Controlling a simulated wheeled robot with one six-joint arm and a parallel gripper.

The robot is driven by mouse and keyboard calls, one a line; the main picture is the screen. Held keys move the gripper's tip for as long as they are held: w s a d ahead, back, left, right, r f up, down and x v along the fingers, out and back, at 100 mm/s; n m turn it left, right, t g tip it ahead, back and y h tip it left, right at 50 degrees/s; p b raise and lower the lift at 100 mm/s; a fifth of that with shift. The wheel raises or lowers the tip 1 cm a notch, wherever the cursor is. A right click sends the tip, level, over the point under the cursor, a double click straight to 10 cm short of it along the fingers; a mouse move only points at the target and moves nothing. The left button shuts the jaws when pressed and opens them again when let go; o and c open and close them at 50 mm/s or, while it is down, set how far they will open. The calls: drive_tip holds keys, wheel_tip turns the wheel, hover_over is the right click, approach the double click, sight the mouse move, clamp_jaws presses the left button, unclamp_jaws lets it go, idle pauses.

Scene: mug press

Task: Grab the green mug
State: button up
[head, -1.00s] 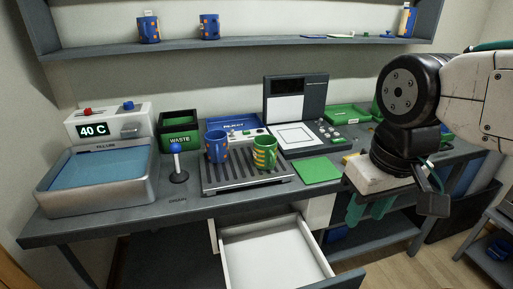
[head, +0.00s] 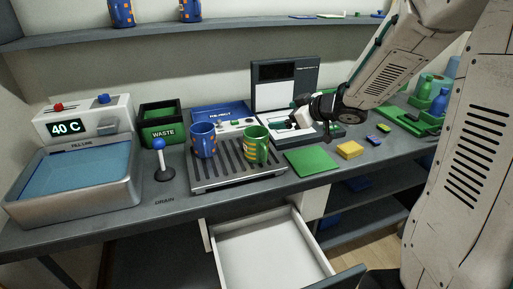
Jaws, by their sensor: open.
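The green mug (head: 255,146) with orange marks stands upright on the slatted drain rack (head: 214,184). A blue mug (head: 203,140) with orange marks stands just left of it on the same rack. My gripper (head: 284,125) is right of the green mug and a little above it, in front of the press. It points left toward the mug and is apart from it. Its jaws are open and look empty, though they are small in this view.
A sink of water (head: 75,180) and a joystick (head: 161,165) are on the left. A green waste bin (head: 163,125) and a blue reject tray (head: 220,112) stand behind the rack. A green mat (head: 311,161) and yellow block (head: 350,150) lie right. An open drawer (head: 270,250) sticks out below.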

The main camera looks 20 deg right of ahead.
sight(257, 132)
drive_tip(key=a+f+y, duration=0.1)
drive_tip(key=a+f, duration=0.1)
drive_tip(key=a, duration=0.1)
drive_tip(key=w+a+f+n+g+y, duration=0.1)
drive_tip(key=a+f+y, duration=0.1)
drive_tip(key=a, duration=0.1)
drive_tip(key=w+a+f+n+g+y, duration=0.1)
drive_tip(key=a+f+y, duration=0.1)
drive_tip(key=shift+w+a+f, duration=0.1)
drive_tip(key=shift+a+f, duration=0.05)
drive_tip(key=shift+a, duration=0.25)
drive_tip(key=c, duration=1.4)
drive_tip(key=shift+c, duration=1.3)
